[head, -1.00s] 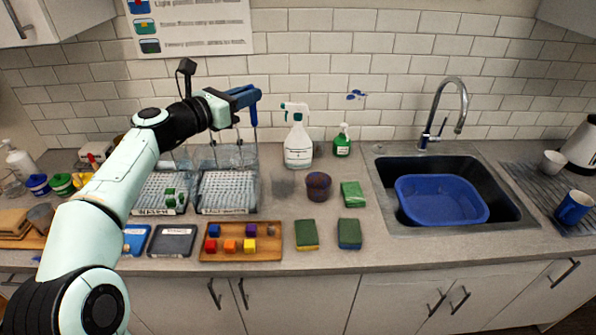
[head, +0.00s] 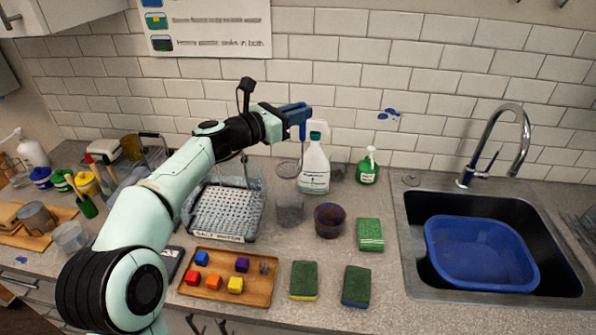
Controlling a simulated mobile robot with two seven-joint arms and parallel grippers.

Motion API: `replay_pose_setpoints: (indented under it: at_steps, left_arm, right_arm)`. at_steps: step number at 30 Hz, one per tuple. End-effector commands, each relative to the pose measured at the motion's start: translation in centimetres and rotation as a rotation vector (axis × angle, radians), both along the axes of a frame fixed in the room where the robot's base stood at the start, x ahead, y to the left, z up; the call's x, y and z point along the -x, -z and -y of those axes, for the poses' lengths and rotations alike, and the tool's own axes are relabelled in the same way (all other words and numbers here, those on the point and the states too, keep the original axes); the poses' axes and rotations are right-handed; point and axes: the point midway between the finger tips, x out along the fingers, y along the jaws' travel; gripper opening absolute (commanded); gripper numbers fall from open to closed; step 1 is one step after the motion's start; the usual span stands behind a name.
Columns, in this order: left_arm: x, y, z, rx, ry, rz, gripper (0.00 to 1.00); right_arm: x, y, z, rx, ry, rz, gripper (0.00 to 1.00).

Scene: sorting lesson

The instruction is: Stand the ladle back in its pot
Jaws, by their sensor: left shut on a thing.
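My left gripper (head: 296,112) is shut on a slim blue piece (head: 303,131), which I take to be the ladle's handle. It is held up in the air in front of the tiled wall, left of the spray bottle's top. The ladle's lower end is not clear to make out. Below stands a grey see-through pot (head: 290,212) on the counter, with a faint rounded clear shape (head: 287,169) just behind its rim. A dark reddish-brown pot (head: 330,222) stands to its right. I cannot tell which pot is the ladle's. My right gripper is out of view.
A white spray bottle (head: 314,168) and a green soap bottle (head: 367,170) stand near the wall. Sponges (head: 304,279) lie in front. A wooden tray (head: 258,287) with coloured blocks and a wire rack (head: 222,215) are left. The sink with a blue basin (head: 478,250) is right.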

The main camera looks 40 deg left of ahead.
Motion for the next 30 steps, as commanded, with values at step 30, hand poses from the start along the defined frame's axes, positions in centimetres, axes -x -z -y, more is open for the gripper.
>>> replay_pose_setpoints:
  at_steps: [30]
  left_arm:
    - [-0.1,12.2,0.1,0.0,0.001,0.003,0.0]
  right_arm:
    - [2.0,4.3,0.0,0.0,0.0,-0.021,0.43]
